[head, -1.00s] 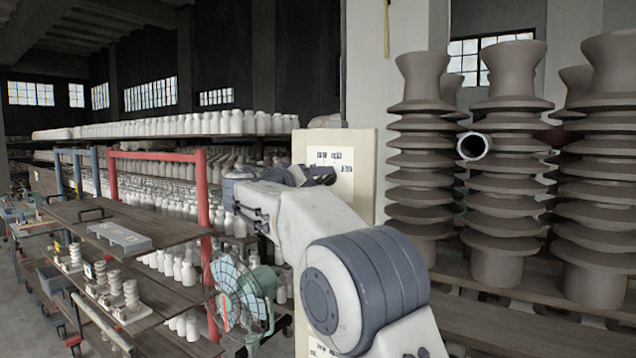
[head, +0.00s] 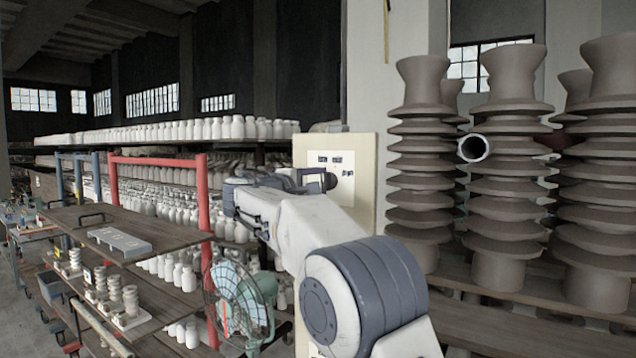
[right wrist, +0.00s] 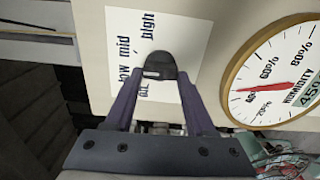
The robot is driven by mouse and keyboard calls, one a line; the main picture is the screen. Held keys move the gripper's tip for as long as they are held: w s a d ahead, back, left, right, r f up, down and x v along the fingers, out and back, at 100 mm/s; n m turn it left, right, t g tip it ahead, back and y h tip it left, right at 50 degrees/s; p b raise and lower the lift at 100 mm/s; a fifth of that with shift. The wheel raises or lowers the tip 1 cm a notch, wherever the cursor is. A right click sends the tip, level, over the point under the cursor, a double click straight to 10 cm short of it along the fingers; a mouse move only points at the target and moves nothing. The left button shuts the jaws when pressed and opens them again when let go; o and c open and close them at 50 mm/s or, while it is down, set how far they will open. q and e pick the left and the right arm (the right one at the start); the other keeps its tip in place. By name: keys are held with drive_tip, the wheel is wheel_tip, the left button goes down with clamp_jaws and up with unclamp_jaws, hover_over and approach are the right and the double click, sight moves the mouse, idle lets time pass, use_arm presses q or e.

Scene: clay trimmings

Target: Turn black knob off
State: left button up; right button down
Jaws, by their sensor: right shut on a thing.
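The black knob (right wrist: 160,66) sits on a white label plate on a pale panel (head: 365,175). In the right wrist view the plate reads "low", "mid" and "high", with a further short word near the knob, partly hidden by a finger. My right gripper (right wrist: 160,76) is shut on the knob, one purple-grey finger on each side. In the head view the right gripper (head: 318,181) meets the panel's front from the left, and the dark knob (head: 330,181) shows at its tips. Which word the knob points to is hard to tell. My left gripper is out of view.
A round humidity gauge (right wrist: 275,75) is beside the label plate in the right wrist view. Tall stacks of grey clay insulators (head: 510,150) stand right of the panel. A green fan (head: 240,300) and a wooden shelf cart (head: 120,230) are at the left.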

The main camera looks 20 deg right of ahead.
drive_tip(key=n+p, duration=0.4)
drive_tip(key=n, duration=0.7)
drive_tip(key=shift+f, duration=0.15)
drive_tip(key=shift+s+f+n+p, duration=0.1)
drive_tip(key=shift+n+p, duration=0.25)
drive_tip(key=shift+n, duration=0.65)
drive_tip(key=shift+f, duration=0.1)
drive_tip(key=shift+c, duration=1.2)
unclamp_jaws()
drive_tip(key=shift+d, duration=0.1)
